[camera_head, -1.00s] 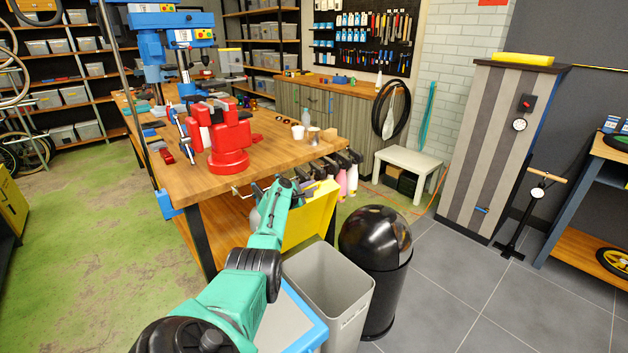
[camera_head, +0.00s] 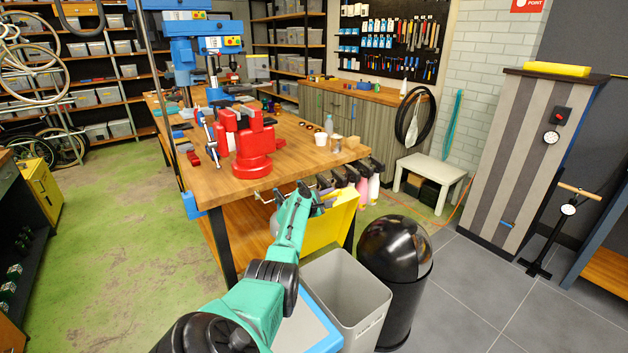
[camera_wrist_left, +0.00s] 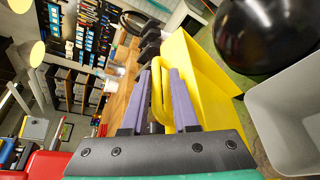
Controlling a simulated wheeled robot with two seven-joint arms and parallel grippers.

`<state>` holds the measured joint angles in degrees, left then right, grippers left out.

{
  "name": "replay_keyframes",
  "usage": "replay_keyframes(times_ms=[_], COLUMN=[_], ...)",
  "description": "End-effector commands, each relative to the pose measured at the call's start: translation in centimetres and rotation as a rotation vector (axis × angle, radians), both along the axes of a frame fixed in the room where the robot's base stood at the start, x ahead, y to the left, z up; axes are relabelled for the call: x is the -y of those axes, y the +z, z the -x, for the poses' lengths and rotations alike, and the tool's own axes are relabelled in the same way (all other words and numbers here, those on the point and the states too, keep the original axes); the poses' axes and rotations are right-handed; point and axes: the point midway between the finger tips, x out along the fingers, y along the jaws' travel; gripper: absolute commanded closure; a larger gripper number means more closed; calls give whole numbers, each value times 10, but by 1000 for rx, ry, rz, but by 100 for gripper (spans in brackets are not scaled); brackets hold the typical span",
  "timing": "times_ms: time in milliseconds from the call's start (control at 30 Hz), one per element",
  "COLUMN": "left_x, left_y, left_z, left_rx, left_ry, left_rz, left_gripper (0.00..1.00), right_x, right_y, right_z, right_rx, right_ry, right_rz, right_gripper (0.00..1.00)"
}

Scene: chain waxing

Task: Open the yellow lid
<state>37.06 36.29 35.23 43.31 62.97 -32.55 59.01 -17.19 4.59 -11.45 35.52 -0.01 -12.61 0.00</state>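The yellow lid (camera_head: 330,226) stands tilted up behind the grey bin (camera_head: 347,296), whose top is open. In the left wrist view the lid (camera_wrist_left: 205,85) runs along the right side of the fingers, and its yellow loop handle (camera_wrist_left: 159,88) lies between them. My left gripper (camera_head: 302,190) is at the lid's upper left edge. In the wrist view its two purple fingers (camera_wrist_left: 161,98) flank the handle closely, with little visible gap, and appear shut on it. My right gripper is not in view.
A black domed trash can (camera_head: 394,275) stands right of the grey bin. A blue-rimmed bin (camera_head: 326,344) is at its left. The wooden workbench (camera_head: 215,188) with a red vise (camera_head: 252,150) is behind.

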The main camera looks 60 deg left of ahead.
Motion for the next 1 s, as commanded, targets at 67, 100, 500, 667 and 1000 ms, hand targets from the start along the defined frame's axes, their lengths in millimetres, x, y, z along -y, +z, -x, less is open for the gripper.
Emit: replay_keyframes(times_ms=[67,100,500,667,1000], left_x=[3,4,23,34,43], left_y=[9,10,18,23,29], left_z=[9,15,69,101,123], left_rx=[-4,-4,-3,-4,-1], left_ry=[1,3,5,6,5], left_rz=[0,0,-2,-1,1], left_gripper=[73,73,73,73,73], right_x=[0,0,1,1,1], right_y=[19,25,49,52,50], right_z=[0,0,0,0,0], right_rx=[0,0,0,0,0], right_ry=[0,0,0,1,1], right_rz=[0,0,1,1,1], right_gripper=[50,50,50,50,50])
